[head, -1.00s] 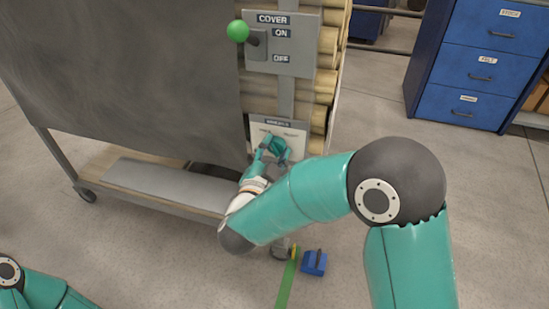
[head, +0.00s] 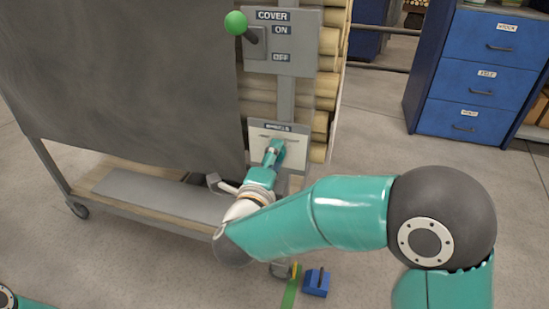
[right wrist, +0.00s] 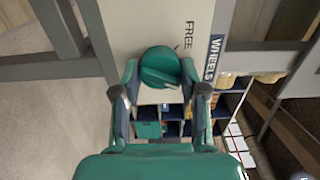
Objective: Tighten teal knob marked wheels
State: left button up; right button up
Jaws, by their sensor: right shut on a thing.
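The teal knob (right wrist: 160,62) is round with a raised grip bar and sits on a pale plate (head: 297,146) under a WHEELS label (head: 278,127). In the right wrist view the label (right wrist: 214,57) and the word FREE lie to the right of the knob. My right gripper (right wrist: 159,74) is shut on the knob, one finger on each side. In the head view my right gripper (head: 273,150) reaches the plate from below and hides most of the knob. My left gripper is out of view.
Above the plate is a COVER panel (head: 283,43) with ON and OFF labels and a green ball lever (head: 236,22). Stacked wooden rods (head: 327,90) stand behind. A dark sheet (head: 120,80) hangs left. A blue block (head: 316,283) lies on the floor; a blue drawer cabinet (head: 480,65) stands right.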

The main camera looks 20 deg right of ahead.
jog(key=shift+s+f+m, duration=0.1)
jog(key=shift+f+m, duration=0.1)
jog(key=shift+m, duration=0.75)
jog(key=shift+f+m, duration=0.15)
jog(key=shift+m, duration=0.8)
jog(key=o, duration=1.1)
jog(key=shift+o, duration=0.2)
jog(key=shift+r, duration=0.1)
jog(key=v, duration=1.2)
